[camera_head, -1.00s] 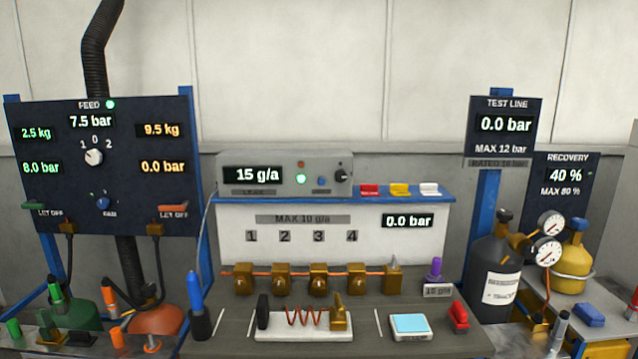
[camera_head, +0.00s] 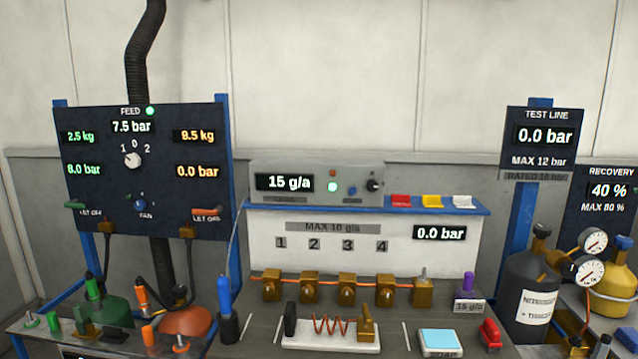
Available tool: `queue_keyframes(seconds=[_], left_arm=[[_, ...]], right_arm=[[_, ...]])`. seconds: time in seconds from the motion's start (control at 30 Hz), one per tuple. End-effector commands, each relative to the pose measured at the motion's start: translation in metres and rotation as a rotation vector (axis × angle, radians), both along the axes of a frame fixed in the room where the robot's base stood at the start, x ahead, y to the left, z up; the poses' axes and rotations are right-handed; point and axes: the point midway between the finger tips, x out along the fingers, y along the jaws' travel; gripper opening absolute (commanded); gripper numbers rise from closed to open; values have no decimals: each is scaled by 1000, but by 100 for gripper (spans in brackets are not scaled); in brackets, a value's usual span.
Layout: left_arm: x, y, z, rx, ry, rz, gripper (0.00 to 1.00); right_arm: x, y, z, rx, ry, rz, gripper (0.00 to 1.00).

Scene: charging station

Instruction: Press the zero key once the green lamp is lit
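A grey leak meter box (camera_head: 280,170) stands on the blue shelf at the middle, its display reading 15 g/a. A round green lamp (camera_head: 332,187) on its front glows brightly. A small red-orange lamp or button (camera_head: 332,173) sits above it. To the right are a small blue key (camera_head: 352,190) and a black knob (camera_head: 374,186). The label under the blue key is too small to read, so I cannot tell whether it is the zero key. Neither of my grippers shows in the head view.
The feed panel (camera_head: 100,152) stands left, with its own lit green lamp (camera_head: 150,111). Below the meter are brass valve blocks (camera_head: 309,288), a white stand with a copper coil (camera_head: 332,346) and a pale blue-topped scale (camera_head: 438,342). A dark cylinder (camera_head: 533,280) stands right.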

Motion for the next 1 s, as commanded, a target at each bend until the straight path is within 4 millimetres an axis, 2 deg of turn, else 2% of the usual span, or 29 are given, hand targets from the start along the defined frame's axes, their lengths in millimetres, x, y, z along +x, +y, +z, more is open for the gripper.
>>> queue_keyframes(seconds=[0.03, 0.27, 1.0], left_arm=[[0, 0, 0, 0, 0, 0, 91], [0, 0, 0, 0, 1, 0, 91], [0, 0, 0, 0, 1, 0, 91]], right_arm=[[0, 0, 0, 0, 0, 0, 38], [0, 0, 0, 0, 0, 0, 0], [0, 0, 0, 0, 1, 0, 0]])
